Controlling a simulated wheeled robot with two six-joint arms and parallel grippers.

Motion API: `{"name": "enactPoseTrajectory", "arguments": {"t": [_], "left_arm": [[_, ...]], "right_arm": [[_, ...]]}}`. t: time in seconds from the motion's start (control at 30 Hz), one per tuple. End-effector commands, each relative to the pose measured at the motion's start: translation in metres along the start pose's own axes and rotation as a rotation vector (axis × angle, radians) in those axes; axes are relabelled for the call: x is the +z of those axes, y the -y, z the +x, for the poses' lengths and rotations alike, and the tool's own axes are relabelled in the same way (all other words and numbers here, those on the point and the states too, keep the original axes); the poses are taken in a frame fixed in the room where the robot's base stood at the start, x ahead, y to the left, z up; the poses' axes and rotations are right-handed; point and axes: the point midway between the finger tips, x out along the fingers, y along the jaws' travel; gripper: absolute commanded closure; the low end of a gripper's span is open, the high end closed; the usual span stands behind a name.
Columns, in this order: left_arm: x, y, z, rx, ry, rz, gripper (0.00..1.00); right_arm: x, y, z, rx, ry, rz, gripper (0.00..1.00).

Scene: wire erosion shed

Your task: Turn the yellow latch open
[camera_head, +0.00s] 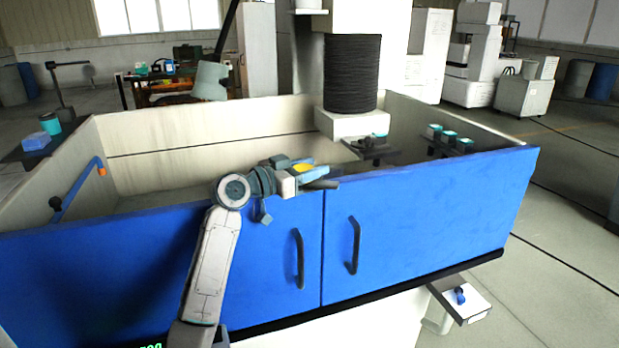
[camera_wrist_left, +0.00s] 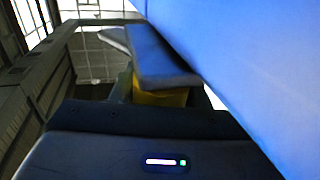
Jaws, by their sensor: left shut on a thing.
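The yellow latch (camera_head: 303,168) sits at the top edge of the blue doors, near the seam between them. My left gripper (camera_head: 314,176) reaches it from the left and is shut on it; the fingers cover much of the latch. In the left wrist view, a yellow part of the latch (camera_wrist_left: 160,97) shows beneath the blue-grey fingers (camera_wrist_left: 152,52), close beside the blue door face. How far the latch is turned cannot be told. My right gripper is in neither view.
The blue left door (camera_head: 265,262) and right door (camera_head: 430,220) each have a dark vertical handle and appear closed. Behind them is a pale tank (camera_head: 205,130) with a black bellows column (camera_head: 352,74). A small shelf (camera_head: 462,298) juts out below right.

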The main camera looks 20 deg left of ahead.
Motion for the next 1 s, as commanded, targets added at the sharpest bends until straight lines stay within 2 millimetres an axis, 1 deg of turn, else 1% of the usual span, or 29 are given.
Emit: {"name": "enactPoseTrajectory", "arguments": {"t": [0.07,0.43,0.47,0.5,0.57,0.87,1.0], "left_arm": [[0.001,0.000,0.000,0.008,0.001,0.000,1.00],[0.001,0.000,0.000,0.013,0.002,-0.001,1.00],[0.001,0.000,0.000,0.013,0.002,-0.001,0.57],[0.001,0.000,0.000,0.013,0.002,-0.001,0.49],[0.001,0.000,0.000,0.012,0.002,-0.001,0.37],[0.001,0.000,-0.001,0.012,0.001,0.000,0.37],[0.003,0.001,-0.012,0.010,0.002,0.001,0.37]], "right_arm": [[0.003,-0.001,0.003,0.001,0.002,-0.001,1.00],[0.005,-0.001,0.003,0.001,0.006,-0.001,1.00],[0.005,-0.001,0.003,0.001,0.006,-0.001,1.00],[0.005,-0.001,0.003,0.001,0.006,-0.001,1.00],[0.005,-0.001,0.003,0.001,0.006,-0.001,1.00],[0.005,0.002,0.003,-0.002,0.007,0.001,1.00],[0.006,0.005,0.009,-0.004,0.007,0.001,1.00]]}}
